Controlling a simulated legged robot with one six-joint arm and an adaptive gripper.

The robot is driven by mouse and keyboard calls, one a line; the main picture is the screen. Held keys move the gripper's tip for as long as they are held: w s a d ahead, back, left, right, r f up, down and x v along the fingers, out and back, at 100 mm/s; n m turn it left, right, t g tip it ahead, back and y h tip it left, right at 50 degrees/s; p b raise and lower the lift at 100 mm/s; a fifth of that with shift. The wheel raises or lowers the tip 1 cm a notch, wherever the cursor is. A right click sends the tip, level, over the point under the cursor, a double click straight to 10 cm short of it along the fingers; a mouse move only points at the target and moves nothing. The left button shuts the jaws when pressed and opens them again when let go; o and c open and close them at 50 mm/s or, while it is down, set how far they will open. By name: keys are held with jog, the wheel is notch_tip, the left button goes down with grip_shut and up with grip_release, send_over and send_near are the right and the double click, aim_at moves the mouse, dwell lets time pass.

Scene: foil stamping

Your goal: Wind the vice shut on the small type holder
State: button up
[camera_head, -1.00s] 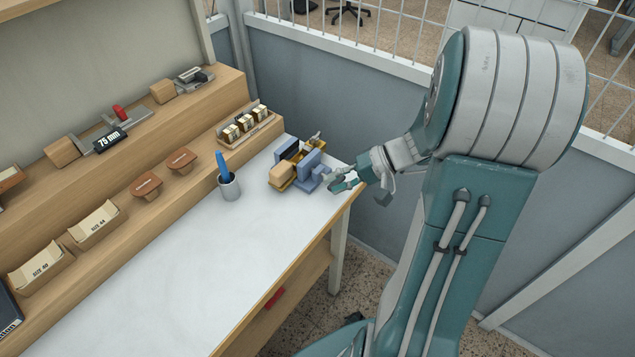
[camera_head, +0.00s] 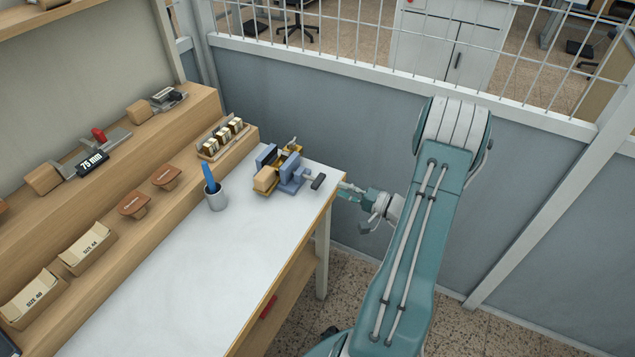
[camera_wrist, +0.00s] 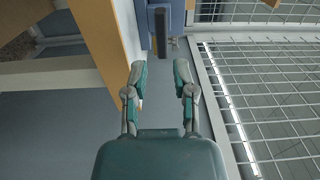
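The blue vice (camera_head: 292,177) stands at the far right end of the white bench. The small type holder (camera_head: 265,180), brass-coloured with a wooden handle, sits at the vice; how tightly the jaws meet it is too small to tell. The vice's dark handle bar (camera_head: 318,181) sticks out to the right; it also shows in the wrist view (camera_wrist: 161,27), near the blue vice body (camera_wrist: 176,14). My gripper (camera_head: 345,188) is beyond the bench's right edge, apart from the handle bar. In the wrist view my gripper (camera_wrist: 160,72) is open and empty, with the bar ahead of its fingertips.
A grey cup (camera_head: 216,199) with a blue tool stands left of the vice. A rack of small type blocks (camera_head: 222,138) is on the shelf behind. The bench edge (camera_wrist: 113,45) runs close left of my fingers. A mesh fence (camera_head: 300,45) stands behind.

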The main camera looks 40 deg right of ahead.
aim_at(319, 180)
jog(key=x, duration=0.7)
jog(key=shift+w+a, duration=0.15)
jog(key=shift+a, duration=0.1)
jog(key=shift+d, duration=0.15)
grip_shut()
